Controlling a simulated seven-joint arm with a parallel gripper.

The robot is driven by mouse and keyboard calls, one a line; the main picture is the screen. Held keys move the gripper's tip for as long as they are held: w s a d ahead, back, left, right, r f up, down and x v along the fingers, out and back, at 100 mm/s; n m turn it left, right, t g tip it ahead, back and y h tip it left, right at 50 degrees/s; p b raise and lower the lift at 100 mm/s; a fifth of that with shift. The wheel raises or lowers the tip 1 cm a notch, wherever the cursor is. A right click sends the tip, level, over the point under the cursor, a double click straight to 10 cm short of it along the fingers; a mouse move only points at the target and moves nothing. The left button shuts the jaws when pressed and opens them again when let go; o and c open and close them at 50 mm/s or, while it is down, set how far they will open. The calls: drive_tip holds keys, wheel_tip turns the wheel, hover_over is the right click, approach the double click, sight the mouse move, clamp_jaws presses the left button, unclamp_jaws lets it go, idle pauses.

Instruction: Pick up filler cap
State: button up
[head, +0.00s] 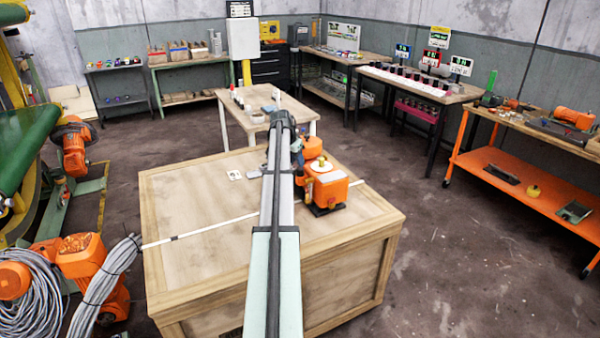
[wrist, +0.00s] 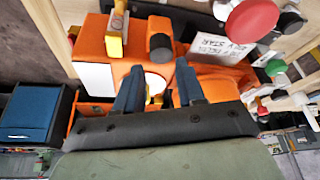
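An orange machine (head: 328,186) with a white panel stands on a wooden crate, just right of my arm; it fills much of the wrist view (wrist: 125,55). A yellow fitting (wrist: 114,42) and a short black cylinder (wrist: 161,47) sit on its orange body. I cannot tell for sure which one is the filler cap. My gripper (wrist: 159,66) has its two blue fingers apart. Nothing is held between them; the orange body shows behind, with the black cylinder just beyond the tips. In the head view, my arm partly hides the gripper beside the machine.
The wooden crate top (head: 200,205) is mostly bare, with a thin white rod (head: 215,227) across it and a small card (head: 234,175) at left. A red disc (wrist: 251,21) and a white label (wrist: 220,48) are close in the wrist view. A small table (head: 240,120) stands behind.

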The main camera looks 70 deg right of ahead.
sight(299, 168)
drive_tip(key=shift+x, duration=2.55)
drive_tip(key=c, duration=0.6)
drive_tip(key=shift+w, duration=0.1)
drive_tip(key=shift+c, duration=0.2)
